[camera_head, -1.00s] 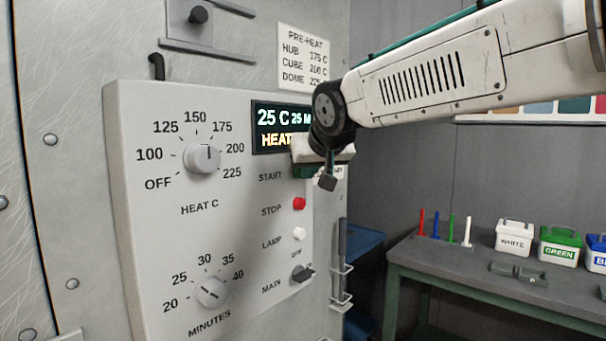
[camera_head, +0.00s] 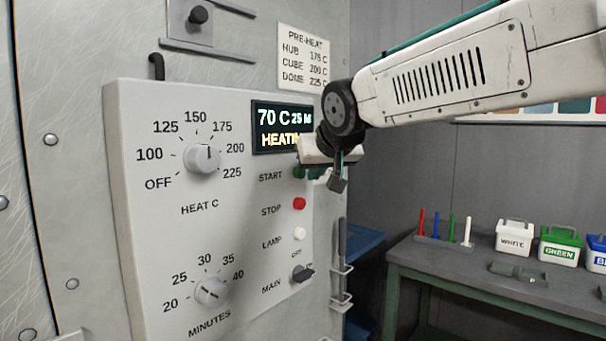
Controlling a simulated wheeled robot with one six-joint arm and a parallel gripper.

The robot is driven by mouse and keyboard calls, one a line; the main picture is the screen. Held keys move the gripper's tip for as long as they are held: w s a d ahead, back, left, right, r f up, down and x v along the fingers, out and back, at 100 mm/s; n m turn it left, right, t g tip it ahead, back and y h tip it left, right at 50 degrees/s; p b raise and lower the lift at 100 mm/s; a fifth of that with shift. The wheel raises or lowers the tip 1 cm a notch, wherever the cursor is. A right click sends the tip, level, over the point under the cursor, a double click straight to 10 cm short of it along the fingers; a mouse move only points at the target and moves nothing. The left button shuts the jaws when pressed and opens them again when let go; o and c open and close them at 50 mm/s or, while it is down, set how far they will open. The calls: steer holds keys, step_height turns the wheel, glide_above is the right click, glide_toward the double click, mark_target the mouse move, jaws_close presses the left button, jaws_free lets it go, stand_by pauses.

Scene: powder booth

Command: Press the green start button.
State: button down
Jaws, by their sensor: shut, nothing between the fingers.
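The green start button (camera_head: 298,172) shows beside the START label on the grey control panel (camera_head: 240,235), partly hidden by my gripper. My gripper (camera_head: 325,176) is shut and empty, just right of the button and in front of the panel. I cannot tell whether its fingertips touch the button. The display (camera_head: 276,128) above reads 70 C, 25 M and HEATING, its right end hidden by my arm.
The red stop button (camera_head: 299,203), white lamp button (camera_head: 299,233) and main switch (camera_head: 302,273) sit below START. The heat knob (camera_head: 203,158) points near 200 to 175; the minutes knob (camera_head: 211,291) is lower. A bench (camera_head: 490,290) with tubs stands right.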

steer(key=shift+s+d, duration=0.8)
steer(key=shift+d, duration=0.2)
steer(key=shift+s+d, duration=0.75)
steer(key=shift+d, duration=0.2)
steer(key=s+d+f+m+g+h, duration=0.1)
steer(key=s+d+f+g, duration=0.2)
steer(key=s+d+f, duration=0.4)
steer(key=s+d+f+m+g+h, duration=0.1)
steer(key=s+d+f+m+g, duration=0.1)
steer(key=s+d+f, duration=0.6)
steer(key=s+d+f+m+g+h, duration=0.1)
steer(key=s+d+f+g, duration=0.2)
steer(key=s, duration=1.5)
steer(key=d+f, duration=0.4)
steer(key=d, duration=0.2)
steer(key=shift+s+f+g+h, duration=0.15)
steer(key=shift+f+g+h, duration=0.15)
steer(key=shift+g+h, duration=0.1)
